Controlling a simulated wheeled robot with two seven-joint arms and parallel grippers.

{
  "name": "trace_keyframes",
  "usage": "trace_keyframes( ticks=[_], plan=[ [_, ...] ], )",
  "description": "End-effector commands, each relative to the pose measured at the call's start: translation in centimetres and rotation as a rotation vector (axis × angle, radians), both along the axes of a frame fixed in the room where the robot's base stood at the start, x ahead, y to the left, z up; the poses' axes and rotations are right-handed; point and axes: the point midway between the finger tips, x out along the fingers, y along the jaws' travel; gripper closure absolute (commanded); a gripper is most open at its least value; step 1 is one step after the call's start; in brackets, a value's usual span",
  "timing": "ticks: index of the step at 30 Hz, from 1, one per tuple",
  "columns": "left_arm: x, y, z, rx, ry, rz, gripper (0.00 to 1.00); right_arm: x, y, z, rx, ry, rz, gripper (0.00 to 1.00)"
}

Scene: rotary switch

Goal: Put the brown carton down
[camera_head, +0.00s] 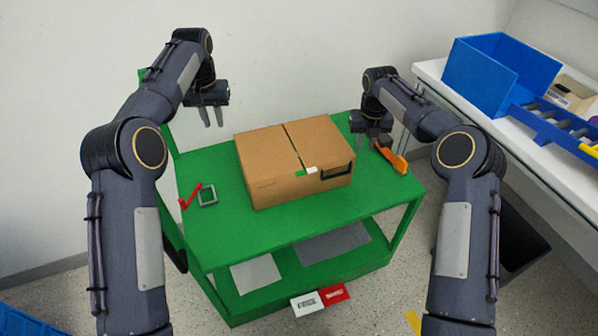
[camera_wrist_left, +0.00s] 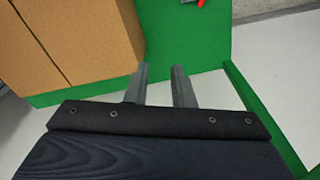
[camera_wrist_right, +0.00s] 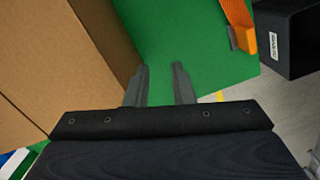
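The brown carton (camera_head: 290,165) sits closed on the top of the green table (camera_head: 230,235), slightly turned. It also shows in the left wrist view (camera_wrist_left: 65,45) and the right wrist view (camera_wrist_right: 60,65). My left gripper (camera_head: 212,116) is open and empty, above and to the left of the carton's far left corner. In the left wrist view its fingers (camera_wrist_left: 160,88) are apart with nothing between them. My right gripper (camera_head: 368,141) is open and empty beside the carton's right side. In the right wrist view its fingers (camera_wrist_right: 160,85) stand apart over the green top.
An orange-handled tool (camera_head: 392,158) lies at the table's right end. A red check-shaped item (camera_head: 190,196) and a small grey frame (camera_head: 208,195) lie on the left. A white bench (camera_head: 545,160) with a blue bin (camera_head: 500,75) stands at right. The table's front strip is clear.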

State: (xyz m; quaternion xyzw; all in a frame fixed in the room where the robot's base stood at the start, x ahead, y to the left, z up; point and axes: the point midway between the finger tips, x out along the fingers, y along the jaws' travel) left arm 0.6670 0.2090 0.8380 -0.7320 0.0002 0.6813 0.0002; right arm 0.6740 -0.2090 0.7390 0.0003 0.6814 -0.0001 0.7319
Motion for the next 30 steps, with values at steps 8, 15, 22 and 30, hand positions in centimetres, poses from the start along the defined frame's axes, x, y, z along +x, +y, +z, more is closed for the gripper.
trace_keyframes(
  ticks=[8, 15, 22, 30],
  plan=[
    [-0.2, 0.0, 2.0, -0.001, 0.001, 0.000, 0.78, 0.0, 0.0, 0.6, 0.000, -0.002, 0.000, 0.78],
    [-0.2, 0.0, 2.0, -0.001, 0.001, 0.000, 0.78, -0.3, 0.0, 5.0, 0.000, -0.004, 0.000, 0.78],
    [-0.2, 0.0, 2.0, 0.000, 0.001, 0.000, 0.78, -0.6, 0.0, 9.5, 0.000, -0.003, 0.000, 0.78],
    [-0.2, 0.0, 2.0, 0.000, 0.001, 0.000, 0.78, -0.9, 0.0, 11.9, 0.001, 0.000, 0.001, 0.78]
  ],
)
